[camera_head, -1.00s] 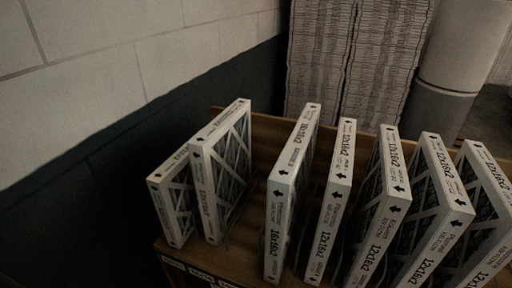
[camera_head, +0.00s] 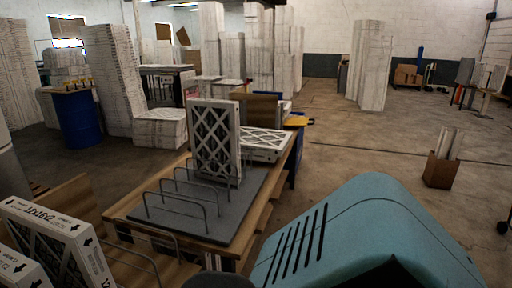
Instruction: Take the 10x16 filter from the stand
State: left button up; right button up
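A white-framed filter (camera_head: 58,240) marked 12x16x2 stands at the lower left. Part of another white filter (camera_head: 20,272) shows at the bottom left corner, with its size not readable. A filter with a lattice face (camera_head: 214,140) stands upright in a wire rack on a grey board (camera_head: 205,232). Another filter (camera_head: 264,142) lies nearly flat behind it. I cannot read a size on either, and no 10x16 label is legible. Neither of my grippers is in view.
The wooden table (camera_head: 258,222) carries the grey board, with several empty wire loops (camera_head: 165,210) in front. A blue drum (camera_head: 76,118) and tall filter stacks (camera_head: 120,75) stand behind. A cardboard box (camera_head: 441,170) is on the right. Open floor (camera_head: 345,150) lies between.

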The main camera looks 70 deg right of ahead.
aim_at(213, 124)
jog(key=z, duration=1.35)
jog(key=i+l, duration=0.1)
jog(key=l, duration=0.3)
jog(key=i+l, duration=0.1)
jog(key=l, duration=0.3)
jog(key=i+l, duration=0.1)
jog(key=l, duration=0.3)
jog(key=i+l+z, duration=0.1)
jog(key=l, duration=0.3)
